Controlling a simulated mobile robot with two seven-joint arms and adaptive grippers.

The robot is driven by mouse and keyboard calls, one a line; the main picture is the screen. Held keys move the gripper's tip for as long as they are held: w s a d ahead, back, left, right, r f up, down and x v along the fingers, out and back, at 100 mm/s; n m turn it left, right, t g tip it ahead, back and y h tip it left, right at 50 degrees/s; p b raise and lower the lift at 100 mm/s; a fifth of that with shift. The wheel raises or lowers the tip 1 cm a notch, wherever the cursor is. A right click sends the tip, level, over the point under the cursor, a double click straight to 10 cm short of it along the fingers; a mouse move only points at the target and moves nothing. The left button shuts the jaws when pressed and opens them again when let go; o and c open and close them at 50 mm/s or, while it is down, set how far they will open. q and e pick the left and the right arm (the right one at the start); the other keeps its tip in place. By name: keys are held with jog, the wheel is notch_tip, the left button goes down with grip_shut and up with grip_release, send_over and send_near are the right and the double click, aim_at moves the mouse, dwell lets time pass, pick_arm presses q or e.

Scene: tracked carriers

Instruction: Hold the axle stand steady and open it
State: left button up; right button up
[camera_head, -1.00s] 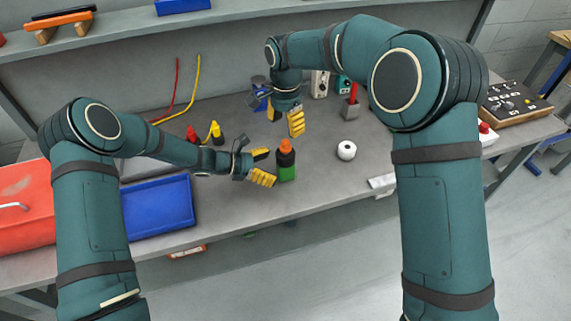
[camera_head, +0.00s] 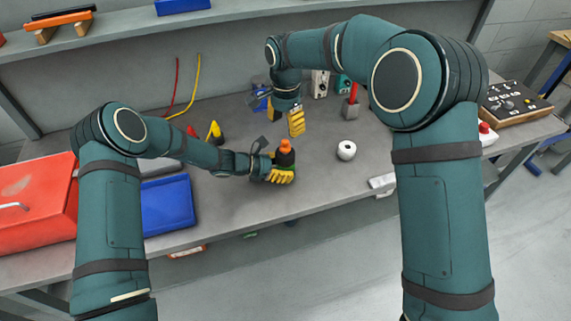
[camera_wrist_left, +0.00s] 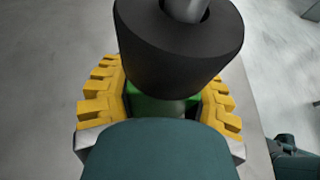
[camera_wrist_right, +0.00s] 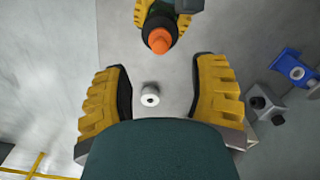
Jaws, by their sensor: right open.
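Nothing looks plainly like an axle stand. A bottle-like thing (camera_head: 285,158) stands upright on the bench, with a green body, black tapering collar and orange cap. My left gripper (camera_head: 282,174) has its yellow fingers on both sides of the green body, below the collar. In the left wrist view, the collar hides part of the grip (camera_wrist_left: 165,100), so I cannot tell whether the fingers press on it. My right gripper (camera_head: 296,122) is open and empty, above the bench and behind the bottle. In the right wrist view, the orange cap (camera_wrist_right: 159,41) shows beyond the fingertips.
A white roll (camera_head: 346,150) lies right of the bottle. A red-handled tool in a grey block (camera_head: 350,106) stands behind the roll. A blue tray (camera_head: 167,206) and a red toolbox (camera_head: 35,205) are at left. A yellow-tipped black bottle (camera_head: 215,133) stands behind my left arm.

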aim_at(285, 141)
jog(key=shift+m, duration=0.3)
notch_tip(285, 141, up, 5)
jog(key=shift+f, duration=0.1)
notch_tip(285, 141, down, 12)
jog(key=shift+r, duration=0.1)
jog(key=shift+c, duration=0.2)
grip_shut()
jog(key=shift+r, duration=0.2)
dwell(0.8)
jog(key=shift+r, duration=0.8)
jog(key=shift+r, duration=0.15)
